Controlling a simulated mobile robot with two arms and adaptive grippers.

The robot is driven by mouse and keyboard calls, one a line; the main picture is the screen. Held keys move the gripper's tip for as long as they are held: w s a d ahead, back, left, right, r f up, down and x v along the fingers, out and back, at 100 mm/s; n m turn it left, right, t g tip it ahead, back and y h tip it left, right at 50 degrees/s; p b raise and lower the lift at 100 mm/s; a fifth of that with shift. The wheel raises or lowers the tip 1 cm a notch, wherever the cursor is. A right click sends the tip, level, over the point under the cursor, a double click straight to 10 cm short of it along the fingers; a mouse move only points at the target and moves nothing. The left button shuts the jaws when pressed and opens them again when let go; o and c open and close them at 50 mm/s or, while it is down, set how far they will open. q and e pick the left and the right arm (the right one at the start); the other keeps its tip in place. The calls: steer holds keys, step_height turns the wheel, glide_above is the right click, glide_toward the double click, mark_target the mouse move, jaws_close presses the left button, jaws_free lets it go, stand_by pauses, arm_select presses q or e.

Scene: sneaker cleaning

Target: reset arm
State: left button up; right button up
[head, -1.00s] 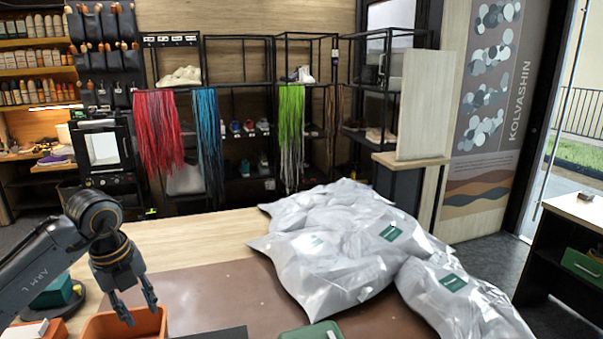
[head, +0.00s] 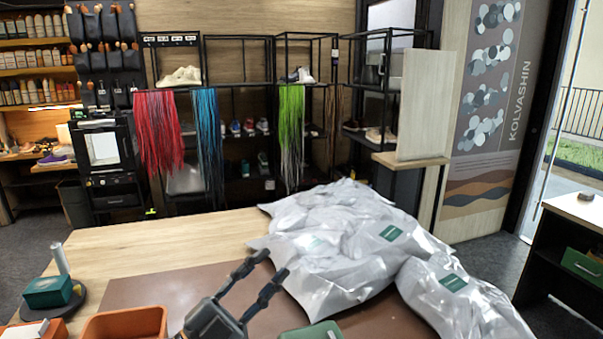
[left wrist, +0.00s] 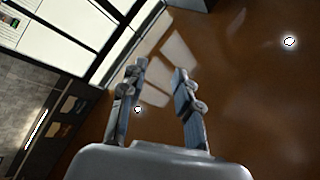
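My left gripper (head: 272,264) is at the bottom middle of the head view, over the brown mat (head: 140,287) and in front of the silver bags. Its two fingers point up and to the right, apart, with nothing between them. The left wrist view shows the same open, empty gripper (left wrist: 161,67) against a brown surface with bright spots, which looks like the ceiling. My right gripper is not in view.
Silver bags (head: 330,270) cover the table's right side; another silver bag (head: 470,300) lies beside them. An orange bin (head: 125,324), a teal box (head: 48,291) and a green container (head: 312,332) are near the front. The wooden tabletop (head: 190,238) is clear at back left.

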arm_select(q)
steer(key=a+f+n+t+y, duration=0.3)
steer(key=a+f+n+y, duration=0.85)
steer(key=n+y, duration=0.35)
steer(key=s+a+f+n+g+y, duration=0.1)
steer(key=s+f+g, duration=0.2)
steer(key=s+f, duration=0.2)
steer(key=s+a+f+n+g+y, duration=0.1)
steer(key=s+f+g, duration=0.3)
steer(key=f, duration=0.4)
steer(key=s+a+f+n+g, duration=0.1)
steer(key=s+a+f+g, duration=0.1)
steer(key=s+f, duration=0.3)
steer(key=shift+s+a+f+g+y, duration=0.25)
steer(key=shift+s+f+g+y, duration=0.15)
steer(key=shift+f+g, duration=0.35)
steer(key=s+d+f+g+h, duration=0.1)
steer(key=s+f+g, duration=0.35)
steer(key=s, duration=0.65)
step_height(320, 180, down, 28)
steer(key=g+b, duration=0.2)
steer(key=b, duration=0.1)
steer(key=s+a+f+b, duration=0.2)
steer(key=s+f, duration=1.6)
steer(key=f, duration=0.1)
steer(key=shift+a+f+g, duration=0.2)
steer(key=shift+a+g, duration=0.1)
steer(key=shift+g, duration=0.1)
